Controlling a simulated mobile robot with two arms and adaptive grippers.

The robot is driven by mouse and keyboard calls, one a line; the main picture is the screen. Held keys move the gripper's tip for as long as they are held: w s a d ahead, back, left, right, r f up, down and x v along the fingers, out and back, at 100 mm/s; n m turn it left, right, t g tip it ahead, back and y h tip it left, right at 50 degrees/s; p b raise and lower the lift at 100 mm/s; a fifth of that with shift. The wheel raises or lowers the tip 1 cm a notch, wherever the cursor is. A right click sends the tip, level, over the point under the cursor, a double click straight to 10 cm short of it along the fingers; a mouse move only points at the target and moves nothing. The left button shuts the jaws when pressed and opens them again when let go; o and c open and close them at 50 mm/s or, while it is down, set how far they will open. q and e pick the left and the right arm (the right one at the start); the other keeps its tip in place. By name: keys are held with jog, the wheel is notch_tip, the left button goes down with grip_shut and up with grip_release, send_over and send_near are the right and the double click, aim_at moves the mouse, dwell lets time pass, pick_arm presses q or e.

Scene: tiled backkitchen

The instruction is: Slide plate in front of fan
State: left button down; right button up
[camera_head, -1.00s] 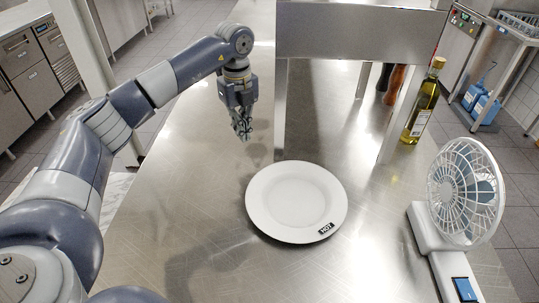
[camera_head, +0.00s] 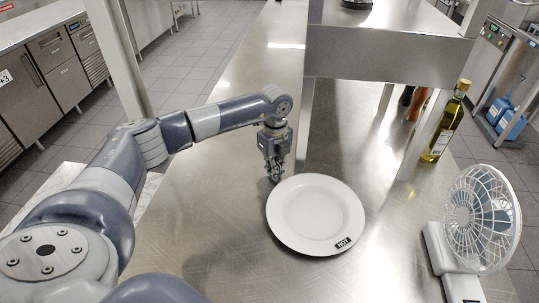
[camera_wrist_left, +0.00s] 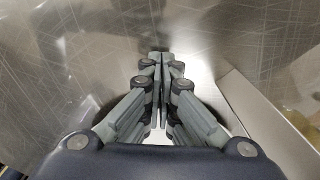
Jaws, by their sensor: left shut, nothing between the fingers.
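The white round plate (camera_head: 315,212) lies flat on the steel counter in the head view, with a dark "HOT" label on its near right rim. The white fan (camera_head: 480,218) stands to the right of the plate, with a gap of bare counter between them. My left gripper (camera_head: 274,178) is shut and empty, pointing down just off the plate's far left edge. I cannot tell whether it touches the rim. My right gripper is not in view.
A steel shelf (camera_head: 385,50) on posts stands on the counter behind the plate. An oil bottle (camera_head: 446,125) stands at the back right, beside a post. The steel counter (camera_head: 225,215) is clear left of the plate.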

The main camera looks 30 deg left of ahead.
aim_at(298, 202)
pick_arm(q)
jog(key=shift+s+d+r, duration=0.1)
jog(key=shift+s+d, duration=0.15)
jog(key=shift+d, duration=0.35)
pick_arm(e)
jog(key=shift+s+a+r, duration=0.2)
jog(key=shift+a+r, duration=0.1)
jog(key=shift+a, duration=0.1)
pick_arm(q)
jog(key=s+d, duration=0.1)
jog(key=d, duration=0.2)
jog(key=s+d, duration=0.1)
jog(key=d, duration=0.1)
jog(key=s+d+p, duration=0.1)
jog(key=d, duration=0.2)
jog(key=shift+s+d, duration=0.15)
jog(key=shift+d, duration=0.2)
jog(key=shift+s+d, duration=0.1)
jog(key=shift+d, duration=0.2)
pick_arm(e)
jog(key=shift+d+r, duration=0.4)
